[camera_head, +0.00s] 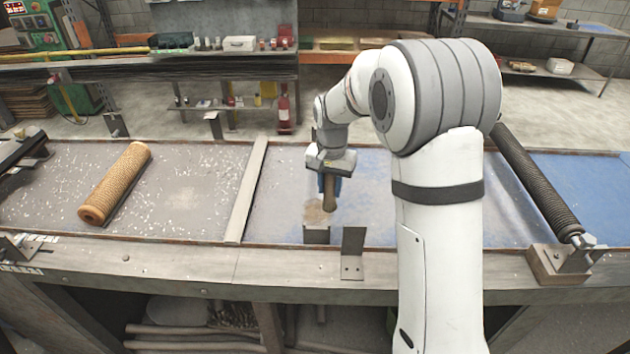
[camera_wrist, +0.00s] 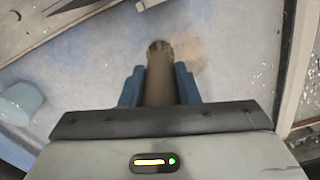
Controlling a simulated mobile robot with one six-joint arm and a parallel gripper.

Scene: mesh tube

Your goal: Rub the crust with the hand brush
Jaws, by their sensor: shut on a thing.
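My gripper (camera_head: 329,180) hangs over the blue-grey bench top near its front edge. Its blue fingers are shut on the brown hand brush (camera_head: 330,197); the wrist view shows the brush (camera_wrist: 160,75) between both fingers (camera_wrist: 160,88). A tan, crusty patch (camera_head: 314,211) lies on the bench just left of the brush's lower end. In the wrist view the crust (camera_wrist: 188,50) is right of the brush's far end. I cannot tell whether brush and crust touch.
A tan mesh tube (camera_head: 118,183) lies on the left section of the bench, beyond a pale divider strip (camera_head: 248,190). Metal brackets (camera_head: 353,253) stand at the front edge. A dark coiled roller (camera_head: 535,180) lies at right. A light-blue cylinder (camera_wrist: 20,103) shows in the wrist view.

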